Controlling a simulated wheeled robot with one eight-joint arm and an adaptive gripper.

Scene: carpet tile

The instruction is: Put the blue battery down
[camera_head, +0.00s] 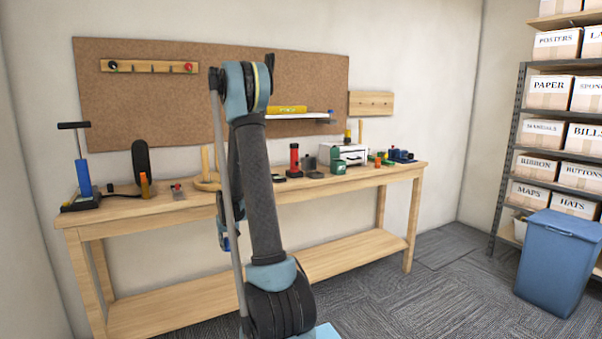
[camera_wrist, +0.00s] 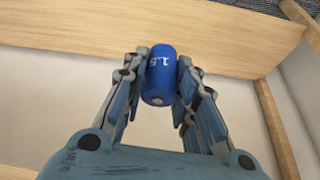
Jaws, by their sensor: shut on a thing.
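The blue battery (camera_wrist: 161,82) is a small blue cylinder with white marks on its side. In the wrist view my gripper (camera_wrist: 163,60) is shut on it, with one finger on each side. The battery points along the fingers, and its near end shows a pale spot. In the head view my arm hides most of the gripper, which hangs low in front of the wooden workbench (camera_head: 335,186). A small blue patch shows there, but I cannot tell for sure that it is the battery. In the wrist view the battery appears clear of the wooden surface (camera_wrist: 230,30) behind it.
The bench top holds a blue-handled press (camera_head: 84,178), a dark upright paddle (camera_head: 141,163), a red torch-like cylinder (camera_head: 294,158), a white box (camera_head: 343,153) and several small items. The lower shelf (camera_head: 345,253) looks bare. A blue bin (camera_head: 556,265) stands at right.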

